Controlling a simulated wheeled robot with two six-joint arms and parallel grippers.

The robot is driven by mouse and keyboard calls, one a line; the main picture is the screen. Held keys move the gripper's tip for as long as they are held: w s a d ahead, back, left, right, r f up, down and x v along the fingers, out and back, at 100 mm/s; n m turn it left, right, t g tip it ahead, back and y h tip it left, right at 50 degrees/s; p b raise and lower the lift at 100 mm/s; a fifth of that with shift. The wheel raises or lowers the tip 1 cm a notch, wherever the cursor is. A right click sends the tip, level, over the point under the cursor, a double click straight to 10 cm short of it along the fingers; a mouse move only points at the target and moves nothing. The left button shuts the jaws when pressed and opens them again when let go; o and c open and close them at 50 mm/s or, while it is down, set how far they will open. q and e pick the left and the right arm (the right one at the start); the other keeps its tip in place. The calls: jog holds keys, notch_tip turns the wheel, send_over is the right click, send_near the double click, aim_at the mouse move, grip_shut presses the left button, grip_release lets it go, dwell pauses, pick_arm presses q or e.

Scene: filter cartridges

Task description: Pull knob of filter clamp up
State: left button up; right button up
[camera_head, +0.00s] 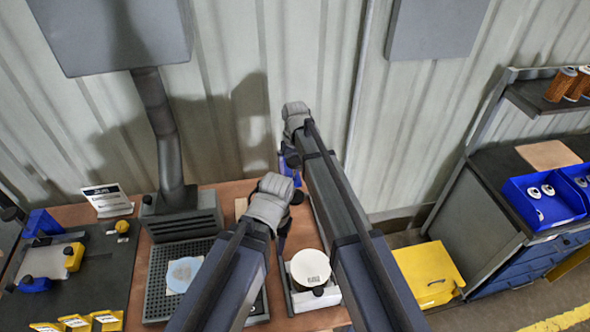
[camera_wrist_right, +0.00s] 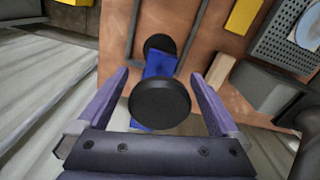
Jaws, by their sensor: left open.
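The filter clamp shows in the right wrist view as a blue body (camera_wrist_right: 160,66) with a round black knob (camera_wrist_right: 160,102) on it. In the head view its blue part (camera_head: 289,172) is mostly hidden behind my right arm. My right gripper (camera_wrist_right: 158,74) is open, with one finger on each side of the knob. A narrow gap shows beside the knob, and I cannot tell whether a finger touches it. My left gripper (camera_head: 284,238) is open, pointing down beside a white round cartridge (camera_head: 310,267), with its fingertips partly hidden.
A second black round part (camera_wrist_right: 160,44) lies beyond the knob. A grey perforated tray (camera_head: 160,272) and a dark board (camera_head: 100,262) with yellow and blue parts are at the left. A yellow box (camera_head: 428,272) and blue bins (camera_head: 543,198) stand at the right.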

notch_tip(320, 180, up, 8)
jog(key=p, duration=0.8)
pick_arm(q)
notch_tip(320, 180, up, 8)
pick_arm(e)
jog(key=shift+f, duration=0.1)
pick_arm(q)
jog(key=shift+f, duration=0.15)
